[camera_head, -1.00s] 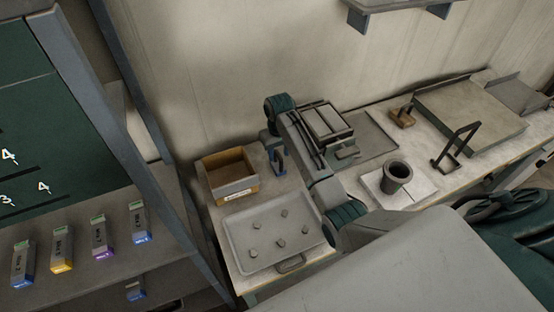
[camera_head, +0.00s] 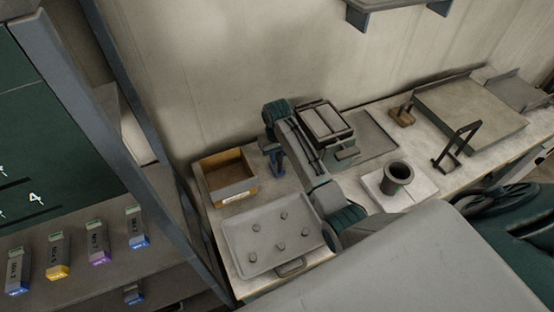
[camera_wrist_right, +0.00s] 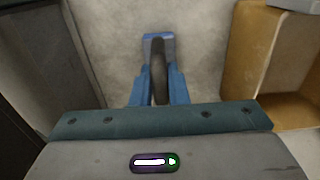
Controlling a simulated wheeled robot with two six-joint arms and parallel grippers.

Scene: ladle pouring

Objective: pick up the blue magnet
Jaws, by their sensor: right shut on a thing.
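The blue magnet (camera_wrist_right: 168,42) shows in the right wrist view as a blue end piece with a dark, rounded grip running toward me. My right gripper (camera_wrist_right: 158,82) has its blue fingers on either side of the dark grip and is shut on it. In the head view my right gripper (camera_head: 277,161) points down at the back of the bench, just right of the wooden box. The magnet is small there and hard to tell from the blue fingers. Whether it touches the bench is unclear. My left gripper is not in view.
The open wooden box (camera_head: 228,192) stands close beside the gripper. A grey tray (camera_head: 238,232) with several small nuts lies in front. A dark cup (camera_head: 397,174) stands on a pale plate to the right. A shelf (camera_head: 75,248) holds labelled blocks at left.

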